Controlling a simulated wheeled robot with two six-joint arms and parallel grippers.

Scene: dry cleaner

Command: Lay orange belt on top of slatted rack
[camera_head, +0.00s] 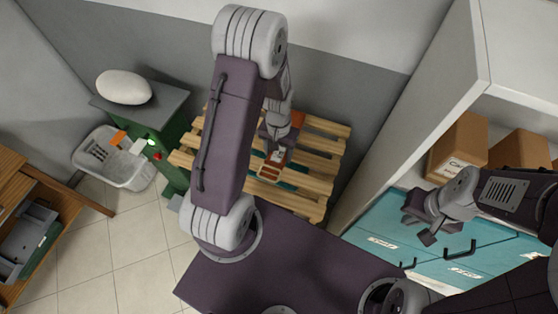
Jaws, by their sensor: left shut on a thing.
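The slatted rack (325,143) is a low pallet of light wooden slats against the grey wall, partly hidden behind my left arm. My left gripper (272,165) is over the rack, shut on the orange belt (298,118). Orange shows beside the gripper over the rack's back part; much of the belt is hidden by my arm, and I cannot tell whether it touches the slats. My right gripper (420,228) is at the right, in front of the teal drawers, with its fingers apart and empty.
A grey basket (132,174) with orange and white items stands on the tiled floor at the left. Beside it is a green stand (172,141) with a white rounded object (124,87) on top. Teal drawers (385,240) and cardboard boxes (459,144) fill the right-hand shelving.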

